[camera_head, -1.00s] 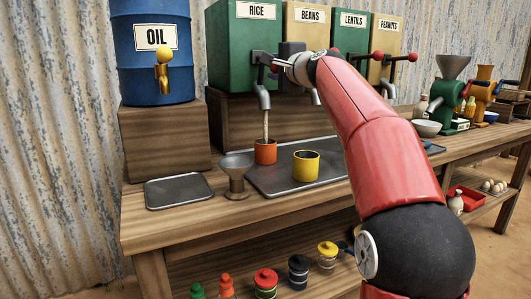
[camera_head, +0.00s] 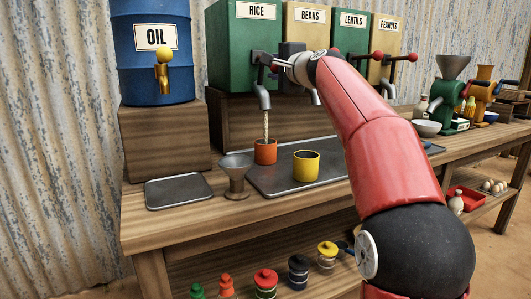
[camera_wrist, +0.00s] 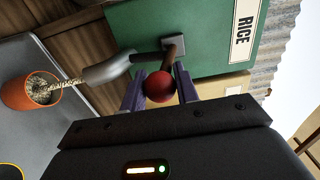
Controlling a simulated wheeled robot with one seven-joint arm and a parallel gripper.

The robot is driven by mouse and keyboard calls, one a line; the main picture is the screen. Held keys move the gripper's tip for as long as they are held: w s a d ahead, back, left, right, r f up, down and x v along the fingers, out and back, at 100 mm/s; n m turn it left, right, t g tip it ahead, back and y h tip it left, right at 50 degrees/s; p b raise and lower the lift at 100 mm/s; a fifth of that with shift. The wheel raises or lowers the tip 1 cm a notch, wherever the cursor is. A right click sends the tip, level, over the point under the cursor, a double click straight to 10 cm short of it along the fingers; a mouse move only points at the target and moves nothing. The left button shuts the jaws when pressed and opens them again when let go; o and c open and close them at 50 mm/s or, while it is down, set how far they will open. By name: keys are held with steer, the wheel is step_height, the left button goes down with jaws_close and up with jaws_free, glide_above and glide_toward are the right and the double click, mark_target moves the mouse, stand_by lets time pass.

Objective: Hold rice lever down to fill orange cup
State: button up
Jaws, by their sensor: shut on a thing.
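The green rice dispenser (camera_head: 243,48) stands on a wooden riser, labelled RICE. Rice runs in a thin stream from its grey spout (camera_head: 264,100) into the orange cup (camera_head: 265,152) on the metal tray below. In the wrist view the orange cup (camera_wrist: 31,92) shows pale grains inside, below its rim. My gripper (camera_wrist: 160,90) is shut on the red ball knob (camera_wrist: 159,87) of the rice lever, with a finger on either side. In the head view my gripper (camera_head: 279,66) reaches the dispenser front and hides the knob.
A yellow cup (camera_head: 306,166) stands on the metal tray (camera_head: 285,184), right of the orange cup. A funnel on a stand (camera_head: 236,174) is at the tray's left. An empty small tray (camera_head: 178,191) lies further left. Other dispensers stand right of the rice one.

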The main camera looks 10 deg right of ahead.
step_height(320, 180, up, 4)
steer(key=p, duration=0.3)
steer(key=shift+f+p, duration=0.1)
steer(key=shift+p, duration=0.3)
steer(key=shift+f, duration=0.15)
steer(key=o, duration=0.7)
steer(key=shift+c, duration=0.2)
steer(key=b+v, duration=0.5)
steer(key=v, duration=0.3)
